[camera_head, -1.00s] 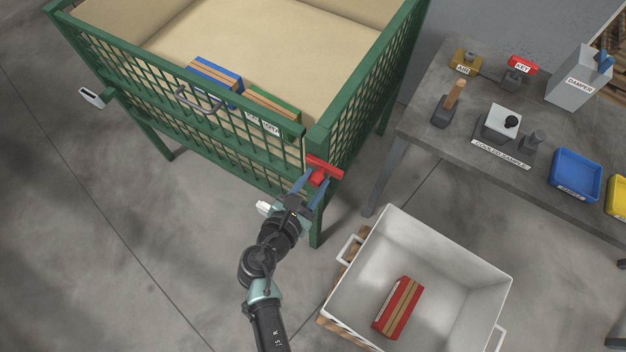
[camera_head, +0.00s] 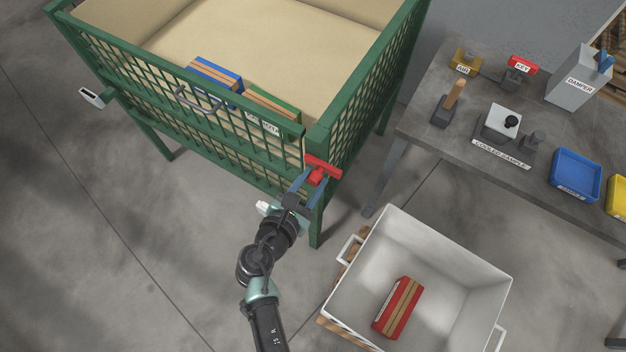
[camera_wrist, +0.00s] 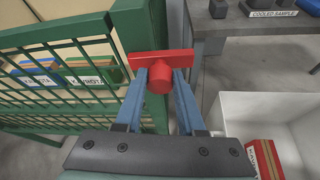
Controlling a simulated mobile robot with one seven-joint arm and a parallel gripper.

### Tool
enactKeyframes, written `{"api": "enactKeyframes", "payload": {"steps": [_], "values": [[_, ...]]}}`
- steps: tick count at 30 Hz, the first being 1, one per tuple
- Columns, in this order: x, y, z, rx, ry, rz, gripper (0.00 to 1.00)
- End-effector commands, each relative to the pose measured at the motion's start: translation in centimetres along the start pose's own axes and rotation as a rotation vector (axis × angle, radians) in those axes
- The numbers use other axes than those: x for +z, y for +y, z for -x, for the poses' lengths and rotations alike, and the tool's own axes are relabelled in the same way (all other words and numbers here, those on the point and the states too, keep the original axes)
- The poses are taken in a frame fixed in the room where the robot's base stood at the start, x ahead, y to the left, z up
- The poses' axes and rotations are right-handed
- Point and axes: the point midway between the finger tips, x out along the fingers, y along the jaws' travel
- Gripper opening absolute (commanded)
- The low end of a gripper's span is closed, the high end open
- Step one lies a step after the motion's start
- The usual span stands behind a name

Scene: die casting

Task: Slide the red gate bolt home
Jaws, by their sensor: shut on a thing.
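The red gate bolt (camera_head: 322,168) is at the near right corner post of the green cage, a flat red bar with a round knob toward me. In the wrist view the red gate bolt (camera_wrist: 178,60) lies across the green post (camera_wrist: 136,35), its right end sticking out past the post. My gripper (camera_head: 311,183) has its blue fingers on either side of the knob; in the wrist view my gripper (camera_wrist: 160,82) is shut on that knob. The green gate (camera_head: 215,125) forms the cage front, with a grey handle (camera_head: 196,103).
Blue and green boxes stand inside the cage behind the gate. A white bin (camera_head: 450,245) with a red box (camera_head: 398,308) stands on the floor at right. A grey workbench (camera_head: 420,115) with labelled items is behind it. Floor left of my arm is clear.

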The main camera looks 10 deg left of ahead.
Motion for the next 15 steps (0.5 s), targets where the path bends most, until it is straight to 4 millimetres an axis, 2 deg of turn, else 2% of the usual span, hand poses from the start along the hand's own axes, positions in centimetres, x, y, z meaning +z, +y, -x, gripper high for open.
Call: {"api": "enactKeyframes", "payload": {"steps": [3,6,15], "values": [[-0.6,2.1,-0.2,0.005,0.002,-0.003,0.0],[-0.8,3.5,-0.3,0.005,0.002,-0.002,0.0],[-0.8,4.2,-0.2,0.007,0.002,-0.001,0.0]]}}
